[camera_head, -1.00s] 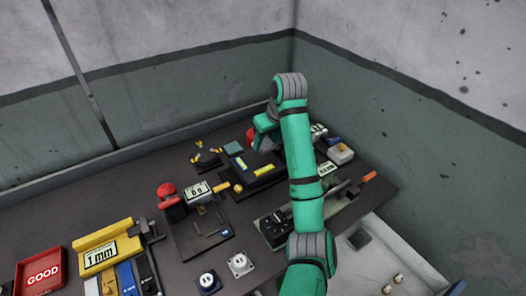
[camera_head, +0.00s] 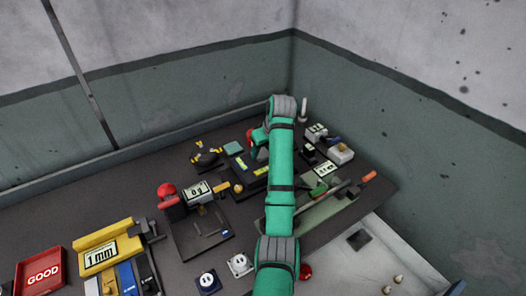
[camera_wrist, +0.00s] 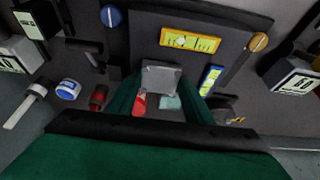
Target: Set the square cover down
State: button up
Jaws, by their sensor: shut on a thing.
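The square cover (camera_wrist: 160,78) is a pale grey square piece between my gripper's green fingers in the wrist view. My gripper (camera_wrist: 160,88) is shut on it. A dark device with a yellow label strip (camera_wrist: 190,40) lies beyond the cover in the wrist view. The same dark device (camera_head: 247,175) is partly behind my arm in the head view. I cannot tell whether the cover touches anything below it.
A small teal square (camera_head: 233,148) lies at the back of the bench, beside a dark round piece with yellow parts (camera_head: 206,155). A red GOOD tray (camera_head: 42,272) is at far left. Display boxes stand to the right.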

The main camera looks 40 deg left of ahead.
jog(key=shift+f, duration=0.25)
jog(key=o, duration=1.1)
jog(key=shift+o, duration=0.2)
jog(key=shift+r, duration=0.1)
jog(key=v, duration=1.2)
jog(key=shift+d, duration=0.1)
